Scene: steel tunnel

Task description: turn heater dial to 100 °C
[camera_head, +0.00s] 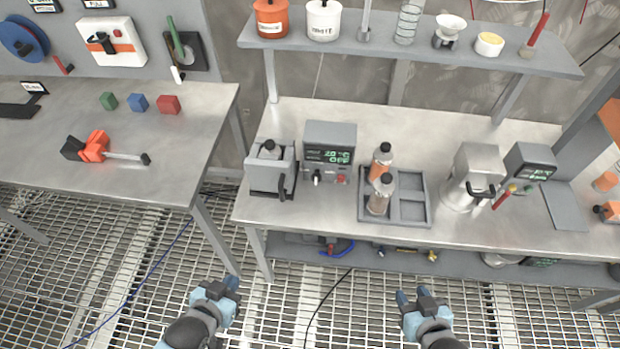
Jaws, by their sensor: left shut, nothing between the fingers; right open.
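The heater (330,150) is a grey box on the middle bench. Its dark display shows green text that looks like 20 °C and OFF. Below the display are a small dial with a white mark (317,177) and a red button (341,180). My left gripper (216,288) is shut and empty, low in the picture over the floor grating, in front of and left of the heater. My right gripper (415,299) is open and empty, over the grating in front of the bench, right of the heater.
A grey container with a black handle (270,170) stands left of the heater. A metal vessel (476,176) is further right. A shelf (420,52) hangs above. Another bench (150,115) is at left.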

